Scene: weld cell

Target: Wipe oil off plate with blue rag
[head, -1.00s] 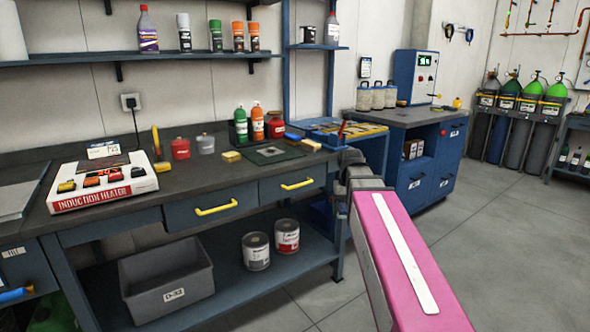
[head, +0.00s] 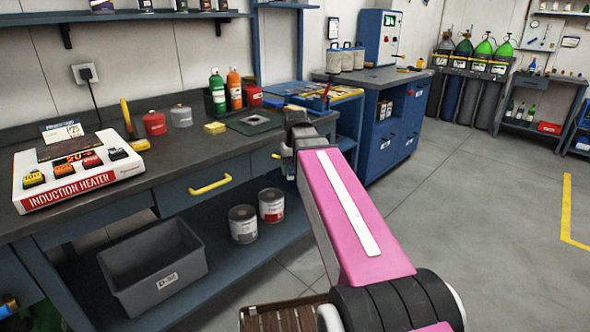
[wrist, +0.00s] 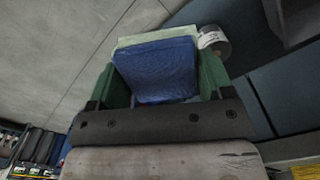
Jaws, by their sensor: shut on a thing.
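In the wrist view my gripper (wrist: 160,68) has its green fingers shut on the blue rag (wrist: 158,72), which is a folded blue pad. A pale green edge shows behind the rag; I cannot tell what it is. In the head view my arm hides the gripper almost wholly, in front of the bench edge. The plate (head: 254,120) is a small grey square on a dark green mat (head: 236,126) on the bench, behind and left of my arm's end. Oil on it is too small to make out. The rag is apart from the plate.
The induction heater (head: 75,172) stands on the left of the bench. A yellow sponge (head: 215,128), a red can (head: 154,123) and several bottles (head: 234,88) stand around the mat. A grey bin (head: 150,275) and two tins (head: 243,224) sit on the lower shelf. Floor at right is clear.

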